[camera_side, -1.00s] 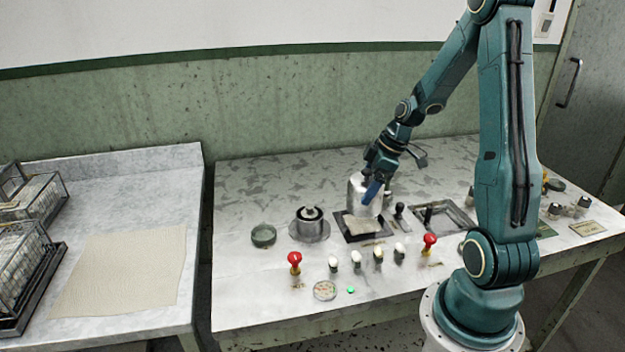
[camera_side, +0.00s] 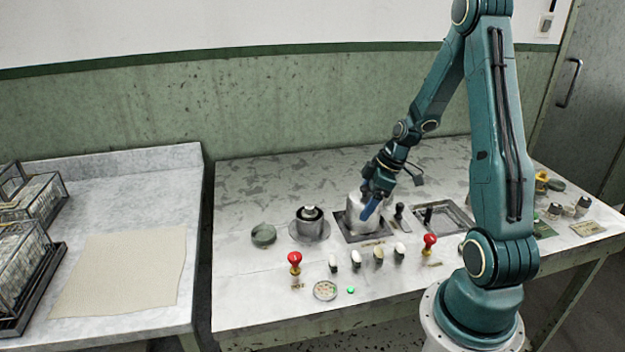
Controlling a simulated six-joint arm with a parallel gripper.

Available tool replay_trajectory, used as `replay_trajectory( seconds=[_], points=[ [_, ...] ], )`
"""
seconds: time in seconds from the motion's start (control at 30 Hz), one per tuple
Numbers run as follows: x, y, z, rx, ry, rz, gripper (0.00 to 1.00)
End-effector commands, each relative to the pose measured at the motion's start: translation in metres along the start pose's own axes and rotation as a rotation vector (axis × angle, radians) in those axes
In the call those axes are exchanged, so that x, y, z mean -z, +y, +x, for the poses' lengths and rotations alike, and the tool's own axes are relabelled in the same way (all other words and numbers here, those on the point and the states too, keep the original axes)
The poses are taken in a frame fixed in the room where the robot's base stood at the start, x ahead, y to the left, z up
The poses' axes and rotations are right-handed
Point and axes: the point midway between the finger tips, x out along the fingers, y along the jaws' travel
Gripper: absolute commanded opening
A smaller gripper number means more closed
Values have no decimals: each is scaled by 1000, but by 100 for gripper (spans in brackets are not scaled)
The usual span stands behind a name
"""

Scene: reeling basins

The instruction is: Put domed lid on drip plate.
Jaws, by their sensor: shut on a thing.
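The domed lid (camera_side: 355,212) is a silvery, rounded metal piece in the middle of the bench. My gripper (camera_side: 369,203) is shut on it from above and to the right, and a blue finger covers part of its front. The lid is over a square plate with a dark rim (camera_side: 343,232), which I take for the drip plate. The lid's lower edge is at the plate's surface or just above it; I cannot tell whether they touch. The lid looks about upright and hides most of the plate's middle.
A metal pot with a black knob (camera_side: 309,219) stands left of the plate, beside a green dish (camera_side: 263,235). Black-handled tools (camera_side: 399,212) and a square frame (camera_side: 456,216) are close on the right. Red knobs (camera_side: 430,241) and pale switches line the front.

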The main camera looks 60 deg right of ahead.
Motion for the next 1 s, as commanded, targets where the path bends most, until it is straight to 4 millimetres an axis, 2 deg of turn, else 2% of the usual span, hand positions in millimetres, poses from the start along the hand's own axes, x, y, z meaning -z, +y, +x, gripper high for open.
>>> replay_trajectory(
  seconds=[0.27, 0.3, 0.37, 0.77, 1.0],
  points=[
    [-1, 0, 3, -1, 0, 0, 57],
    [-1, 0, 2, -1, 0, 0, 90],
    [-1, 0, 2, -1, 0, 1, 100],
    [0, 0, -1, -1, 0, 0, 100],
    [0, 1, -19, -5, 1, 0, 100]
  ],
)
